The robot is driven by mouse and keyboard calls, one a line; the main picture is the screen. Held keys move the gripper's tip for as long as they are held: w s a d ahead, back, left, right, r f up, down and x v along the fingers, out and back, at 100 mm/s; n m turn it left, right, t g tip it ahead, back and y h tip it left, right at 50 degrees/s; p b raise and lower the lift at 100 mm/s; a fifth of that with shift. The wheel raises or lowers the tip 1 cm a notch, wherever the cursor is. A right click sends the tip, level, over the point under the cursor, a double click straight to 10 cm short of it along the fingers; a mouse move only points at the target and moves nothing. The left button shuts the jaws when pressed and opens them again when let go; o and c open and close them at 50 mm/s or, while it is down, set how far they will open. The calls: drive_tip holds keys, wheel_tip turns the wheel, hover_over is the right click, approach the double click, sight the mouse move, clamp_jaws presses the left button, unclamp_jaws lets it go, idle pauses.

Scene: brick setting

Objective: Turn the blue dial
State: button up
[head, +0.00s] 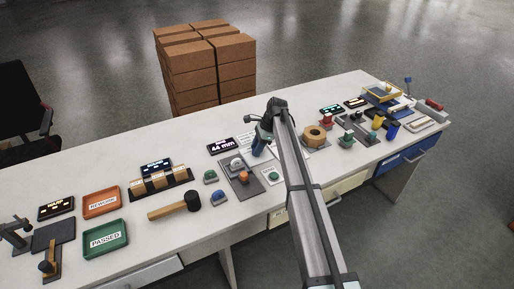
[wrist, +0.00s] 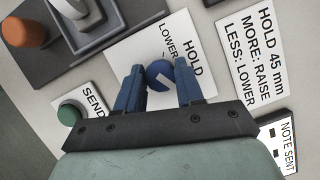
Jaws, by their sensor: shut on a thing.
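The blue dial (wrist: 159,73) sits on a white plate (wrist: 190,38) that shows the words HOLD and LOWER; part of its lettering is covered. My gripper (wrist: 160,80) is shut on the dial, with one blue finger on each side of it. In the head view my gripper (head: 258,146) is at the middle of the bench, just right of a dark display (head: 221,145) reading 44 mm. The dial is hidden behind my gripper in the head view.
A card (wrist: 250,58) reads HOLD 45 mm, MORE: RAISE, LESS: LOWER. A green SEND button (wrist: 70,113) and an orange knob (wrist: 24,32) are close by on the left. A mallet (head: 175,207) lies on the bench.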

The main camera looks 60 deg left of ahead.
drive_tip(key=shift+c, duration=1.3)
drive_tip(key=shift+n, duration=0.3)
drive_tip(key=n+h, duration=0.1)
drive_tip(key=n, duration=0.1)
drive_tip(key=n+h, duration=0.1)
drive_tip(key=n, duration=0.1)
drive_tip(key=shift+a+n, duration=0.2)
drive_tip(key=shift+n, duration=0.1)
drive_tip(key=n+h, duration=0.1)
drive_tip(key=n, duration=0.2)
drive_tip(key=n+h, duration=0.1)
drive_tip(key=n, duration=0.2)
drive_tip(key=shift+t, duration=0.4)
drive_tip(key=n+t, duration=0.1)
drive_tip(key=n, duration=0.2)
drive_tip(key=n+t+h, duration=0.1)
drive_tip(key=n, duration=0.2)
drive_tip(key=shift+s+n, duration=0.15)
drive_tip(key=shift+n, duration=0.25)
drive_tip(key=n+t, duration=0.2)
drive_tip(key=n, duration=0.3)
drive_tip(key=shift+n, duration=0.4)
drive_tip(key=shift+t, duration=0.3)
